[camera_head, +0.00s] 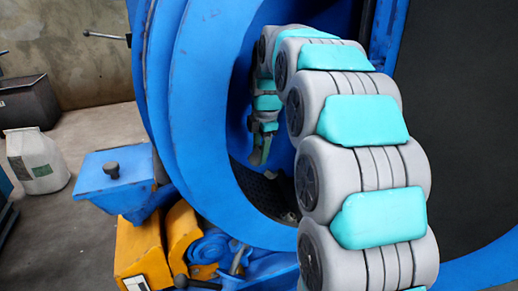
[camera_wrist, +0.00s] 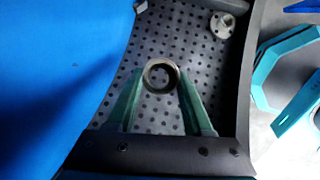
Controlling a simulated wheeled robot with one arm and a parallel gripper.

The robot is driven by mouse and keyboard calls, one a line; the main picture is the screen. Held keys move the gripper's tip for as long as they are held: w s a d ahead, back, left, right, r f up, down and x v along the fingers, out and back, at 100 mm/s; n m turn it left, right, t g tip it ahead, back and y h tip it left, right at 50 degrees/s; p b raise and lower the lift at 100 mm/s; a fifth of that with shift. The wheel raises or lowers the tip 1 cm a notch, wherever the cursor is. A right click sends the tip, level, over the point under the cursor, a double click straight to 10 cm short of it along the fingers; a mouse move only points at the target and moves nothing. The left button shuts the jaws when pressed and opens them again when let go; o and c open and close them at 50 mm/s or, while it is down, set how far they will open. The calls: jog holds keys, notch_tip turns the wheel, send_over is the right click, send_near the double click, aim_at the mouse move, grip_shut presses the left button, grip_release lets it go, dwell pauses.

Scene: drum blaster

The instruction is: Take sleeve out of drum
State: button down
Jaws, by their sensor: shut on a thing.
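The sleeve (camera_wrist: 147,82) is a dark metal ring, with its open end facing the wrist camera. My gripper (camera_wrist: 161,76) has its two green fingers closed on either side of it. Behind the sleeve is the dark perforated floor of the drum (camera_wrist: 190,50). I cannot tell how far the sleeve is from that floor. In the head view my arm reaches into the blue drum (camera_head: 185,90), and my gripper (camera_head: 261,155) points down inside it. The sleeve cannot be made out in the head view.
A grey flanged metal part (camera_wrist: 219,27) lies on the perforated floor beyond the sleeve. A blue wall (camera_wrist: 50,70) is close on the left in the wrist view. The drum's round rim (camera_head: 210,170) surrounds my arm. A white container (camera_head: 37,160) stands on the floor outside.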

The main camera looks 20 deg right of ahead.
jog(key=s+d+b, duration=0.1)
jog(key=s+b, duration=0.8)
jog(key=s, duration=3.2)
jog(key=shift+s+d, duration=0.2)
jog(key=shift+s, duration=0.1)
